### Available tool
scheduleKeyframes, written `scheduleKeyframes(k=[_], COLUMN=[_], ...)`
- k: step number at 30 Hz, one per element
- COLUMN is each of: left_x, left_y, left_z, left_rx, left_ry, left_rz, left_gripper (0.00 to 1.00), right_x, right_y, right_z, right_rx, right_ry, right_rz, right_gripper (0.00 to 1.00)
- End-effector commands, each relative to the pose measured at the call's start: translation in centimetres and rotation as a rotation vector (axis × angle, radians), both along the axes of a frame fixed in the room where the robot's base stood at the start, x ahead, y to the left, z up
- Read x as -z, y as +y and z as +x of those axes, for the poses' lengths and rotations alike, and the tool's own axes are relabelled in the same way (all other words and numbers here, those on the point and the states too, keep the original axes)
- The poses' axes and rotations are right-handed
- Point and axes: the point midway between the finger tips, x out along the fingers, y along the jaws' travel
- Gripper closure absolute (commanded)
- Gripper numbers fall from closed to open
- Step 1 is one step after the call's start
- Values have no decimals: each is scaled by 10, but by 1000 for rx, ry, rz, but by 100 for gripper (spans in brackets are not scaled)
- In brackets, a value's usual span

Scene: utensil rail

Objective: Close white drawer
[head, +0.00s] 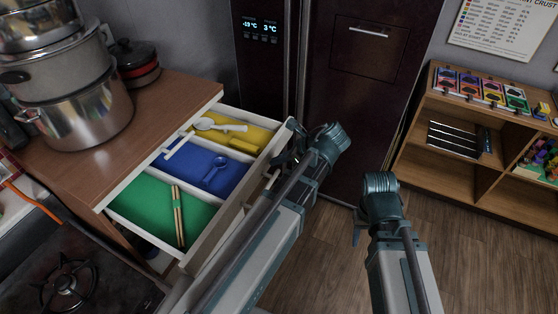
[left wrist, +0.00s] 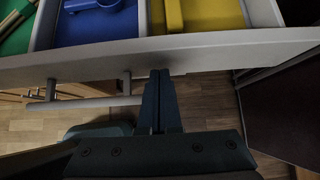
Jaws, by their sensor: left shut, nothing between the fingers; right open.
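The white drawer (head: 233,196) is pulled out from the wooden counter. Its inside has a green, a blue and a yellow section. Chopsticks (head: 178,215) lie in the green section, a blue utensil (head: 215,172) in the blue one, and a white spoon (head: 218,126) and a yellow item in the yellow one. My left gripper (head: 284,161) is shut and empty at the drawer front's outer side, near its right end. In the left wrist view its fingertips (left wrist: 160,75) are at the front panel (left wrist: 110,62), right of the bar handle (left wrist: 75,103); contact is unclear. My right gripper (head: 358,232) is open and empty, over the floor.
Stacked pots (head: 75,95) and a lidded pan (head: 135,62) stand on the counter (head: 160,104). A stove (head: 70,285) is at lower left. A dark fridge (head: 360,100) stands behind the drawer. A low wooden shelf (head: 450,160) is at right. Wooden floor is clear between.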

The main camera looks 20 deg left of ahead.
Motion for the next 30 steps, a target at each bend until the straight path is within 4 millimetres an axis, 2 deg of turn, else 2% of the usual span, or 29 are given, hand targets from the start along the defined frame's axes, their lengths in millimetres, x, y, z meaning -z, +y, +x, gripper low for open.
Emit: scheduleKeyframes(k=[5, 11, 17, 30], left_x=[0, 0, 0, 0], left_y=[2, 23, 69, 192], left_z=[0, 1, 4, 15], left_rx=[-1, -5, -8, -6], left_ry=[-1, -1, -1, -1], left_rz=[0, 0, 1, 0], left_gripper=[100, 100, 100, 100], right_x=[0, 0, 0, 0], right_y=[0, 0, 0, 0], right_z=[0, 0, 0, 0], right_rx=[0, 0, 0, 0], right_ry=[0, 0, 0, 0], right_rz=[0, 0, 0, 0], right_gripper=[50, 50, 50, 50])
